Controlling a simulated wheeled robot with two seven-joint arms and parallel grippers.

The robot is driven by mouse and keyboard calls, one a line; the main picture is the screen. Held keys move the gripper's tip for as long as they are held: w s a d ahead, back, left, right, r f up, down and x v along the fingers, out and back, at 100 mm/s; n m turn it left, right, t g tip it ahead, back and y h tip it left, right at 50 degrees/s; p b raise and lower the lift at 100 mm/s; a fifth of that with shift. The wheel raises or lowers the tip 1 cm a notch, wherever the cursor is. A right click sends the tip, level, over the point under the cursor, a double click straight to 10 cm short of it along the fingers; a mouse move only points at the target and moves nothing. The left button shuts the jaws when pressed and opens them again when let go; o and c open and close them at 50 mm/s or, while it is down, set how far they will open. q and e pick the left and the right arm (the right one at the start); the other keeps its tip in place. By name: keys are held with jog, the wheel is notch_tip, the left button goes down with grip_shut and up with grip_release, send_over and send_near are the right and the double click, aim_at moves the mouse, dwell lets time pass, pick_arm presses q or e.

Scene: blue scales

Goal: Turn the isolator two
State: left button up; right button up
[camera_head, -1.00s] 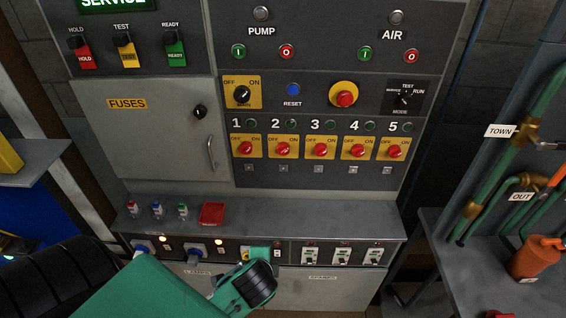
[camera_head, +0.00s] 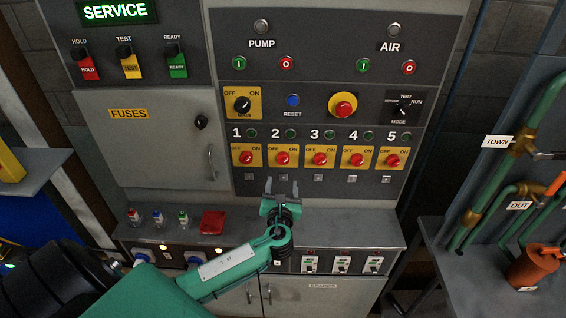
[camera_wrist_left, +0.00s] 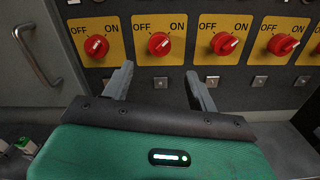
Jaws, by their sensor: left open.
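Isolator two (camera_head: 283,158) is a red rotary knob on a yellow OFF/ON plate, under the number 2 on the dark panel. In the left wrist view isolator two (camera_wrist_left: 160,44) is the second knob from the left; I cannot tell its exact setting. My left gripper (camera_head: 282,187) is open, its two grey fingers pointing up at the panel just below isolator two. In the left wrist view the open fingers (camera_wrist_left: 160,75) are spread below the knob, apart from it, with nothing between them. My right gripper is not in view.
Similar red knobs flank it: isolator one (camera_head: 246,157) and isolator three (camera_head: 319,158). A metal door handle (camera_head: 212,162) stands out at the left.

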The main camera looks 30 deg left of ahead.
aim_at(283, 163)
pick_arm(q)
jog(key=p+x, duration=0.2)
jog(key=x, duration=0.7)
jog(key=shift+a, duration=0.1)
jog(key=shift+w+a+p, duration=0.3)
jog(key=shift+w+a, duration=0.05)
jog(key=shift+w, duration=0.2)
jog(key=shift+c, duration=0.2)
jog(key=c, duration=0.9)
